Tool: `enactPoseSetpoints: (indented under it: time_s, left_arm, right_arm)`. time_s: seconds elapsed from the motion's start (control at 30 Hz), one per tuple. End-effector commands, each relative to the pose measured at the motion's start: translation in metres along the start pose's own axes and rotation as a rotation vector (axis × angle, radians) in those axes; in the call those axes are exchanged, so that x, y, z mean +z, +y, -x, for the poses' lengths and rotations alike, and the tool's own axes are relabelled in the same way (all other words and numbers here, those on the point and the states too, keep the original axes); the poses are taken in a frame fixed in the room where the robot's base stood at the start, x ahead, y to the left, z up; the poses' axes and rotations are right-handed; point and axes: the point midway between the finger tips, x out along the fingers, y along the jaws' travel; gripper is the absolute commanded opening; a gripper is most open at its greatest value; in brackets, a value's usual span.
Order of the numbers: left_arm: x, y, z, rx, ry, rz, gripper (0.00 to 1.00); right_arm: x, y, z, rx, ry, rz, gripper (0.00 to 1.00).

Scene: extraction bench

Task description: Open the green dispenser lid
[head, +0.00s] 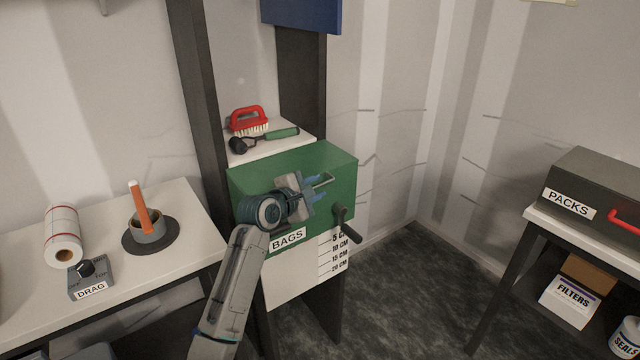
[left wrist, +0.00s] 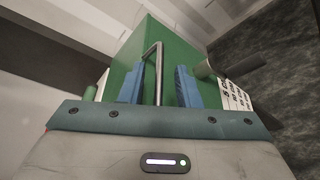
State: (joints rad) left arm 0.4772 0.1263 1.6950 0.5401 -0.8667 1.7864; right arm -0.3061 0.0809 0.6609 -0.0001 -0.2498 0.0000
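The green dispenser (head: 262,172) is a box with a "BAGS" label on its front, and its lid looks shut. A thin metal handle (head: 325,180) stands out from its green surface. My left gripper (head: 317,190) is in front of the dispenser at this handle. In the left wrist view, the handle (left wrist: 159,62) runs between the two blue fingers of the left gripper (left wrist: 161,85), with a gap on each side, so the gripper is open around it. The gripper and forearm hide part of the dispenser's front. My right gripper is not in view.
A dark crank (head: 345,222) sticks out at the dispenser's right. A red brush (head: 248,120) and a green-handled tool (head: 280,134) lie on the white shelf behind it. A bench (head: 190,205) with a paper roll (head: 64,238) stands left. Open floor lies to the right.

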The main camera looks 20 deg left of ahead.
Motion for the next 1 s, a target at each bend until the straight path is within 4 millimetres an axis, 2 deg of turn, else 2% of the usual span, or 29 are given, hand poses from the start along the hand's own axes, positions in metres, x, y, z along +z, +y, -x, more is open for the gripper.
enactPoseSetpoints:
  time_s: [0.2, 0.53, 0.57, 0.7, 1.0]
  left_arm:
    - [0.0, 0.001, -0.022, 0.001, 0.0, 0.0, 0.3]
    - [0.0, 0.0, -0.025, 0.0, 0.0, -0.001, 0.3]
    - [0.0, 0.0, -0.025, 0.0, 0.0, -0.001, 0.26]
    - [0.0, 0.0, -0.025, 0.0, 0.0, -0.001, 0.0]
    - [0.001, 0.002, -0.025, -0.002, 0.0, 0.003, 0.0]
  right_arm:
    - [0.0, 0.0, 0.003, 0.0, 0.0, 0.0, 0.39]
    - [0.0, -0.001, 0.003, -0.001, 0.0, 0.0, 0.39]
    - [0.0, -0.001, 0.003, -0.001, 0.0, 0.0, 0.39]
    - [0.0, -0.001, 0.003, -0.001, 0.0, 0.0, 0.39]
    - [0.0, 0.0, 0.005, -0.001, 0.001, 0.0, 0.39]
